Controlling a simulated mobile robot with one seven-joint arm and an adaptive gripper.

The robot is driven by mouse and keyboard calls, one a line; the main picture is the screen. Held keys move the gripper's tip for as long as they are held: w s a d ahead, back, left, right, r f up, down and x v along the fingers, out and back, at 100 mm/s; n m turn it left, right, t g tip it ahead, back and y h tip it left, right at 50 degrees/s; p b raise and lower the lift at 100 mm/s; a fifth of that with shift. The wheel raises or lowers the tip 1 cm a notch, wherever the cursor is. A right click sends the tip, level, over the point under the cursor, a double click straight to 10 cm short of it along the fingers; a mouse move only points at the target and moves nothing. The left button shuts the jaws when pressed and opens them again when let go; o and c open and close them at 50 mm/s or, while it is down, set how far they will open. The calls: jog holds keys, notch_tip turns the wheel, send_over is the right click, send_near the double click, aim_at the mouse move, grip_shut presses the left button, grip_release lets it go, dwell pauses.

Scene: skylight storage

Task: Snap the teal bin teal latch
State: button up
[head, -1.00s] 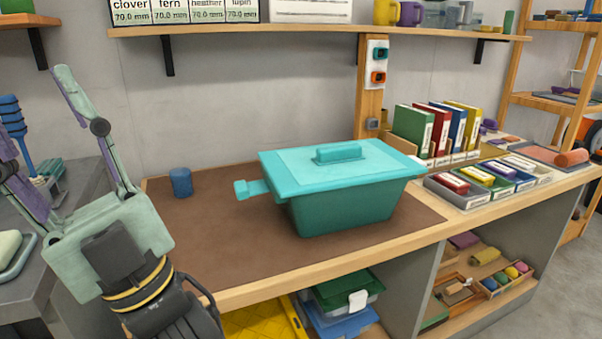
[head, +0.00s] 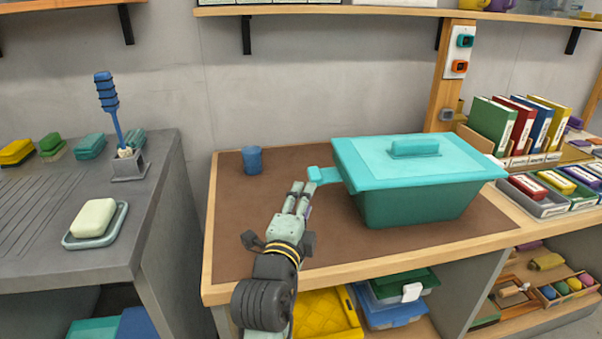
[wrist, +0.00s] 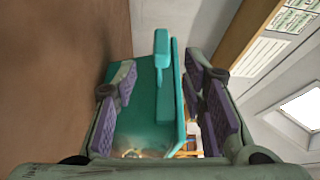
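The teal bin (head: 415,207) stands on the brown mat with its lighter teal lid (head: 365,160) on top. The teal latch (head: 322,175) sticks out sideways from the bin's left side. My gripper (head: 300,190) is just in front of and left of the latch, its fingers pointing toward it. In the wrist view my gripper (wrist: 160,72) is open and empty, its purple-padded fingers apart on either side. The latch (wrist: 161,48) shows ahead between the fingertips, and the bin's wall (wrist: 138,125) shows below it. I see no contact.
A blue cup (head: 252,160) stands on the mat (head: 240,225) behind and left of my gripper. Books (head: 490,125) and small trays (head: 535,200) are right of the bin. A grey counter (head: 125,235) with a soap dish (head: 95,240) lies left, across a gap.

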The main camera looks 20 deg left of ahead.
aim_at(314, 176)
jog(key=w+p, duration=0.1)
jog(key=w, duration=0.2)
jog(key=w+a, duration=0.1)
jog(key=w, duration=0.2)
jog(key=w+p, duration=0.1)
jog(key=w, duration=0.2)
jog(key=shift+w+a+r+p, duration=0.15)
jog(key=shift+w+r+p, duration=0.15)
jog(key=shift+w, duration=0.1)
jog(key=shift+c, duration=0.4)
jog(key=shift+f, duration=0.1)
grip_shut()
